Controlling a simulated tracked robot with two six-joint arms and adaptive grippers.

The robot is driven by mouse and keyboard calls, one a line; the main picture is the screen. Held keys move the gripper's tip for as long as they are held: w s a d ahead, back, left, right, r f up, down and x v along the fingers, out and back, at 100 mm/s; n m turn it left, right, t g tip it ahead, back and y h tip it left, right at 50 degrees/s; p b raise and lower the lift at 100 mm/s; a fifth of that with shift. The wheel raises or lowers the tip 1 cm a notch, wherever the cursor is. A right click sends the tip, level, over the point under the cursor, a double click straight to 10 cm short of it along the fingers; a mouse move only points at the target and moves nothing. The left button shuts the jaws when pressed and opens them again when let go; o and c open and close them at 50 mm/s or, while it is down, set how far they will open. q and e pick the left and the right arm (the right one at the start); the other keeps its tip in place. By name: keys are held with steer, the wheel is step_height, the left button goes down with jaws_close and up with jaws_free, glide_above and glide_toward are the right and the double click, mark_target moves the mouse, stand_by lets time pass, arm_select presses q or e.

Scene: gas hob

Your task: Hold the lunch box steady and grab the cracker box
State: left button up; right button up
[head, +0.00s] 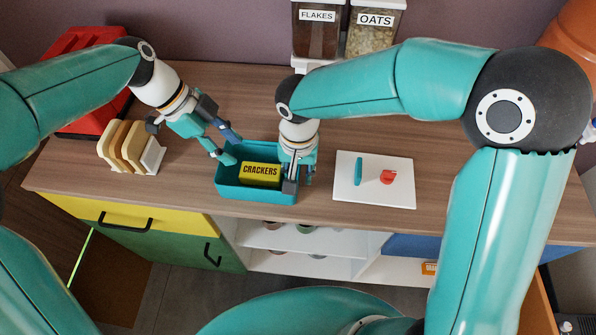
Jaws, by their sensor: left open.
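The lunch box (226,189) is an open teal tray on the wooden counter, near its front edge. The yellow cracker box (261,174), labelled CRACKERS, lies inside it. My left gripper (226,149) is open at the lunch box's back left corner, with its fingertips close to the wall; I cannot tell if they touch it. My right gripper (297,188) points down at the lunch box's right end and covers part of that wall. Its fingers overlap in the view, so whether it is open or shut on the wall is unclear.
A toast rack with bread slices (127,147) stands left of the lunch box, in front of a red container (82,62). A white board (374,193) with small red and teal items lies to the right. FLAKES (317,30) and OATS (374,35) containers stand at the back.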

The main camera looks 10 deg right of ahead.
steer(key=shift+f, duration=0.2)
jaws_close()
stand_by(0.3)
